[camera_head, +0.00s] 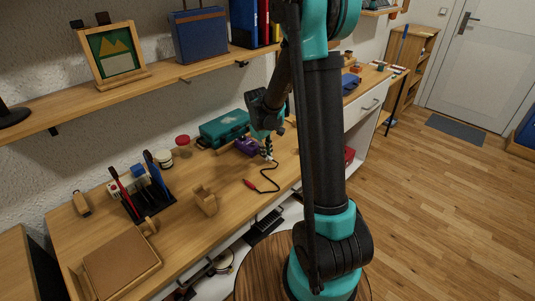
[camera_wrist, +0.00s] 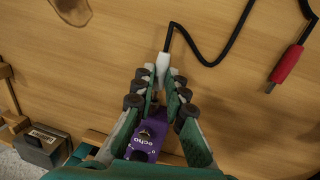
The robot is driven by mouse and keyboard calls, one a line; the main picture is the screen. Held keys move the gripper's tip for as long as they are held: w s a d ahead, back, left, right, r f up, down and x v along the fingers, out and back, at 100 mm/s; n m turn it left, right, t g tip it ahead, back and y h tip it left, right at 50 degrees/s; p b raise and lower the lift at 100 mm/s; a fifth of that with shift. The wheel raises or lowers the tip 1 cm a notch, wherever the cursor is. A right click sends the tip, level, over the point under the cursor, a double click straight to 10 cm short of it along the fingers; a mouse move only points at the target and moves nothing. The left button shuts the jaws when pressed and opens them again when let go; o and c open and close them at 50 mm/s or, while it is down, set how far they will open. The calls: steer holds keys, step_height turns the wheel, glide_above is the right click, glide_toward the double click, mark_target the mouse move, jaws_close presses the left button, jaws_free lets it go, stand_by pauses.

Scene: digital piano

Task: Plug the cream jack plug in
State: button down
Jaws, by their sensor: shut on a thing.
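The cream jack plug (camera_wrist: 163,62) is between my fingertips in the wrist view, with its black cable (camera_wrist: 202,58) leading away from its back end. My gripper (camera_wrist: 160,80) is shut on it, just above the wooden desk. In the head view my gripper (camera_head: 267,149) is at the middle of the desk, beside the purple pedal (camera_head: 247,147). The pedal, marked "echo", also shows in the wrist view (camera_wrist: 147,140), below the plug and between my fingers. The plug's tip is partly hidden by my fingers, and I cannot see the pedal's socket.
The cable's other end, a red plug (camera_wrist: 286,65), lies loose on the desk. A teal case (camera_head: 224,129) stands behind the pedal. A wooden block (camera_head: 205,199) and a tool holder (camera_head: 146,194) stand to the left. A shelf (camera_head: 160,79) runs above.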

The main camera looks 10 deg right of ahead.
steer(key=shift+w+a, duration=0.6)
steer(key=shift+w, duration=0.15)
stand_by(0.3)
steer(key=c, duration=1.5)
jaws_free()
steer(key=shift+r, duration=0.15)
steer(key=shift+s+a+r, duration=0.1)
steer(key=shift+a+r, duration=0.05)
steer(key=shift+r, duration=1.05)
steer(key=shift+s+a+r, duration=0.1)
steer(key=shift+a+r, duration=0.05)
steer(key=shift+r, duration=1)
